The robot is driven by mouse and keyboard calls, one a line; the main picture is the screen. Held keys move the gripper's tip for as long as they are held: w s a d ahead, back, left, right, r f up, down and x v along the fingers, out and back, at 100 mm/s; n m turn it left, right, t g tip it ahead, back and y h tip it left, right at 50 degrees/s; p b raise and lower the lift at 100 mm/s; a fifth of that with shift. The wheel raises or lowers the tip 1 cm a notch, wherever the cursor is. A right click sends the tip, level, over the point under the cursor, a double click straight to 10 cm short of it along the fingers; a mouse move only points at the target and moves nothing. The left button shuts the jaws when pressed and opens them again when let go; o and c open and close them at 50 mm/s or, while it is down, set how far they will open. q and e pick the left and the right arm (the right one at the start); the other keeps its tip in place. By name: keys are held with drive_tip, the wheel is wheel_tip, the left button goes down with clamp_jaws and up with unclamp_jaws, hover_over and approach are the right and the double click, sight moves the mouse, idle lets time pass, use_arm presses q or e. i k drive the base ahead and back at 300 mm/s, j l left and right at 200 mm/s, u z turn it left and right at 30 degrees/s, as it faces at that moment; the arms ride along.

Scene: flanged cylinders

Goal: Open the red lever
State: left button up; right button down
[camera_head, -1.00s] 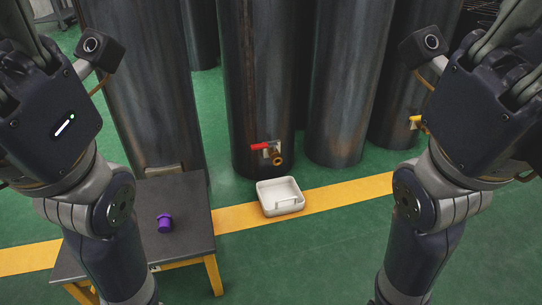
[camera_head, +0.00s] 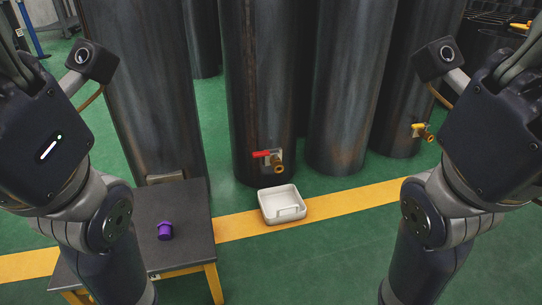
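The red lever (camera_head: 261,153) sits on a brass valve (camera_head: 279,168) low on the front of a dark metal cylinder (camera_head: 262,90). The lever lies roughly level, pointing left of the valve. Nothing touches it. My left arm rises along the left side of the view and my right arm along the right side. Both grippers are out of the frame, and both arms are well apart from the lever.
A white tray (camera_head: 283,217) stands on the floor below the valve. A dark table (camera_head: 178,207) at the left carries a purple cap-like piece (camera_head: 165,230). A yellow lever (camera_head: 418,127) is on a cylinder at the right. Green floor is open in front.

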sight(265, 154)
drive_tip(key=i+l+u, duration=0.1)
drive_tip(key=i+l, duration=0.2)
drive_tip(key=i+l+u, duration=0.15)
drive_tip(key=i+l, duration=0.15)
drive_tip(key=i+l+u, duration=0.1)
drive_tip(key=i+l, duration=0.15)
drive_tip(key=l, duration=0.25)
drive_tip(key=i+l+u, duration=0.1)
drive_tip(key=i+l, duration=0.15)
drive_tip(key=l, duration=0.2)
drive_tip(key=i+l+u, duration=0.1)
drive_tip(key=i+l, duration=0.15)
drive_tip(key=l, duration=0.15)
